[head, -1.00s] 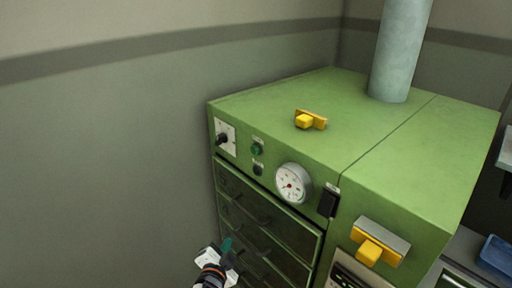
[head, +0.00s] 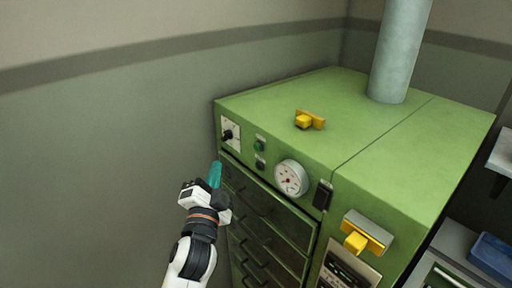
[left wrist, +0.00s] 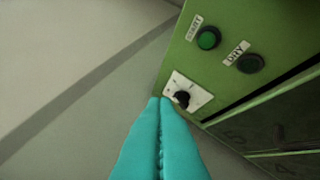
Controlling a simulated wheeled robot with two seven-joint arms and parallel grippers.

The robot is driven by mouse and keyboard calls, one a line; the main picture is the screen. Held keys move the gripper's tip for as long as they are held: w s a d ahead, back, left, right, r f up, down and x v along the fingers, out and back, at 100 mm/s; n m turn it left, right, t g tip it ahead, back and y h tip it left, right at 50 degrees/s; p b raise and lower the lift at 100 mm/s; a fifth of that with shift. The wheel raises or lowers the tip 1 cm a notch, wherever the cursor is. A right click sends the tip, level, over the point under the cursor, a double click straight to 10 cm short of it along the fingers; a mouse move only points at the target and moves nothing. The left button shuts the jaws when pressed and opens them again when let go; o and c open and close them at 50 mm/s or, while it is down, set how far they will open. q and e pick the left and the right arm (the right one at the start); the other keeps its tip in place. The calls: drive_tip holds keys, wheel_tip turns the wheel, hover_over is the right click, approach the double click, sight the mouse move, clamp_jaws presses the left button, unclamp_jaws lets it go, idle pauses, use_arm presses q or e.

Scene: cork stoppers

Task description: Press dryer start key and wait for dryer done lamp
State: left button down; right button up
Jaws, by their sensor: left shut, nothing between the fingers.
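The green dryer cabinet (head: 350,130) stands at centre right in the head view. Its green start key (head: 259,146) is on the upper left of the front. It also shows in the left wrist view (left wrist: 208,38), beside a small label. The dark, unlit lamp (head: 260,165) is just below it; in the left wrist view the lamp (left wrist: 250,63) sits by a label reading DRY. My left gripper (head: 216,165) has teal fingers, shut and empty, left of the cabinet front and apart from the key. In the left wrist view the fingertips (left wrist: 160,101) overlap the knob plate's edge.
A black knob (head: 228,135) on a white plate is left of the key. A round gauge (head: 291,178), a black switch (head: 323,195) and drawers with handles (head: 262,215) are on the front. Yellow handles (head: 309,120) sit on the cabinet. The wall side at left is clear.

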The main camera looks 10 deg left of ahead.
sight(257, 147)
use_arm(q)
drive_tip(key=w+d+b, duration=0.3)
drive_tip(key=w+d, duration=0.2)
drive_tip(key=w, duration=0.2)
drive_tip(key=shift+d, duration=0.25)
drive_tip(key=shift+w, duration=0.1)
idle(2.1)
drive_tip(key=shift+w+d, duration=0.2)
drive_tip(key=shift+d, duration=0.05)
drive_tip(key=shift+w+d, duration=0.1)
drive_tip(key=shift+w, duration=0.05)
idle(0.4)
